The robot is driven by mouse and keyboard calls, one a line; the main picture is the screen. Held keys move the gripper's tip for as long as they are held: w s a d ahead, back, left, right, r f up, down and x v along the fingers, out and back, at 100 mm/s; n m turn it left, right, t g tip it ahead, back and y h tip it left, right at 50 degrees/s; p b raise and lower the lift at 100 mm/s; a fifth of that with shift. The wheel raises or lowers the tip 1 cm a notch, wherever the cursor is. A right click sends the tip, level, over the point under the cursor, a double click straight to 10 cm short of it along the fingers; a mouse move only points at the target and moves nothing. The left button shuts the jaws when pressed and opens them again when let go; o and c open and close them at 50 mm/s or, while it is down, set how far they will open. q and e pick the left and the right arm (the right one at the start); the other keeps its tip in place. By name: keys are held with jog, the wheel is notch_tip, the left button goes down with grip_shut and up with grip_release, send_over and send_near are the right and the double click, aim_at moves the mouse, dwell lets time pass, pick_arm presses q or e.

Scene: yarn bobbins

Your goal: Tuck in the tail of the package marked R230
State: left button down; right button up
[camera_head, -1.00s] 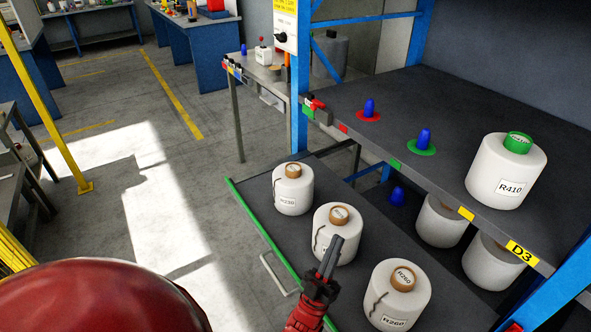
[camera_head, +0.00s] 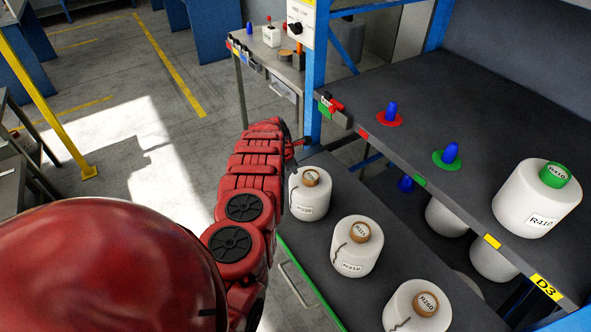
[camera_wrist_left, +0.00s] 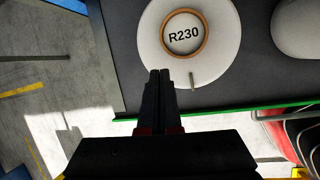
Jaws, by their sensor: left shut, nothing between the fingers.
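The R230 package (camera_head: 310,194) is a white bobbin with a brown core, first on the lower pull-out shelf. In the left wrist view its core reads R230 (camera_wrist_left: 184,34). A short dark tail (camera_wrist_left: 192,81) sticks out at its near edge in the wrist view. My left gripper (camera_wrist_left: 165,72) is shut and empty, its tips at the package's edge just left of the tail; contact cannot be told. In the head view my red arm hides most of that gripper. My right gripper is not in view.
Another white package (camera_head: 357,246) and the R260 package (camera_head: 418,307) stand along the same lower shelf (camera_head: 385,262), both with dark tails. The R410 package (camera_head: 537,198) stands on the upper shelf with blue cones on red and green discs. A blue post (camera_head: 318,80) rises beyond R230.

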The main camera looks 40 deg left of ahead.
aim_at(298, 187)
pick_arm(q)
jog(key=shift+n+g+h, duration=0.6)
jog(key=shift+n+h, duration=0.3)
jog(key=s+d+r, duration=0.2)
jog(key=shift+s+d, duration=0.15)
jog(key=shift+d, duration=0.15)
jog(key=shift+f+b, duration=1.4)
jog(key=shift+f, duration=1.4)
jog(key=shift+r, duration=0.1)
jog(key=shift+f, duration=0.25)
jog(key=shift+r, duration=0.1)
jog(key=shift+b, duration=0.4)
